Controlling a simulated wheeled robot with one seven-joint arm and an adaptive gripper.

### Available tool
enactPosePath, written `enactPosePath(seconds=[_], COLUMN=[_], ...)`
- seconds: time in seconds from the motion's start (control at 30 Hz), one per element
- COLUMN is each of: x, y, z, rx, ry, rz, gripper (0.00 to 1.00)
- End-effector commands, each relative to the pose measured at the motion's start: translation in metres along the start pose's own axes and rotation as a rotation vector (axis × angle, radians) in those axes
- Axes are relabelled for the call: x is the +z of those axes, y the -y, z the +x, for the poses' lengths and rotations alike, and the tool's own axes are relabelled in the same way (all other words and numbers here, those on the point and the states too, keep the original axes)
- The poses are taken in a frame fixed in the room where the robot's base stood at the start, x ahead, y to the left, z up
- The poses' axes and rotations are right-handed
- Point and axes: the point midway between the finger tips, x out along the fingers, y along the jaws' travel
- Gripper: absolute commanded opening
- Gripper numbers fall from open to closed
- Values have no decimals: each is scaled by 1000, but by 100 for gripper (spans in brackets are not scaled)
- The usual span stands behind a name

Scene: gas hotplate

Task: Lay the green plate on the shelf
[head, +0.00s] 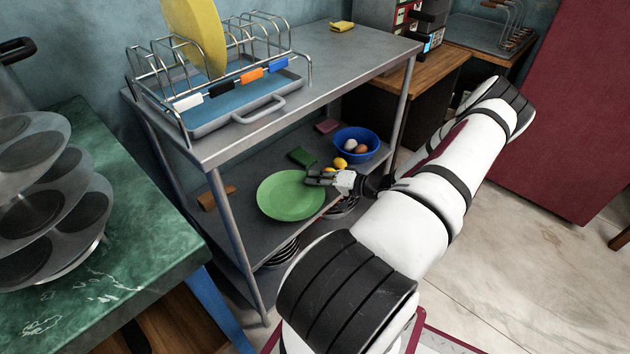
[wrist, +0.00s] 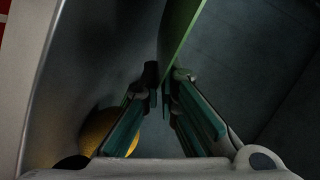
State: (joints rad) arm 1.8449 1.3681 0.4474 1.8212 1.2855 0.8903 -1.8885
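The green plate (head: 290,196) is roughly level over the middle shelf (head: 235,228) of the metal rack, near its front edge. I cannot tell whether its underside touches the shelf. My gripper (head: 318,178) is at the plate's right rim in the head view, with its fingers closed on the rim. In the wrist view the plate (wrist: 181,35) shows edge-on as a thin green strip running down between the fingertips of my gripper (wrist: 165,88).
On the middle shelf are a blue bowl (head: 356,143) holding eggs, lemons (head: 339,164), a green sponge (head: 302,157), a pink sponge (head: 327,126) and a brown block (head: 215,197). A dish rack (head: 222,80) with a yellow plate (head: 197,38) stands above.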

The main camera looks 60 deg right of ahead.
Motion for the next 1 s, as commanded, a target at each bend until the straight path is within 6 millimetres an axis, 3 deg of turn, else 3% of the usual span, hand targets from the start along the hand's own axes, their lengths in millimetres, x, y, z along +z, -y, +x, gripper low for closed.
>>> enactPosePath(seconds=[0.63,0.73,1.0], x=[4,5,5], y=[-10,-10,-11], z=[3,3,3], rx=[-2,0,1], ry=[-1,0,0], rz=[1,1,1], gripper=[0,25,25])
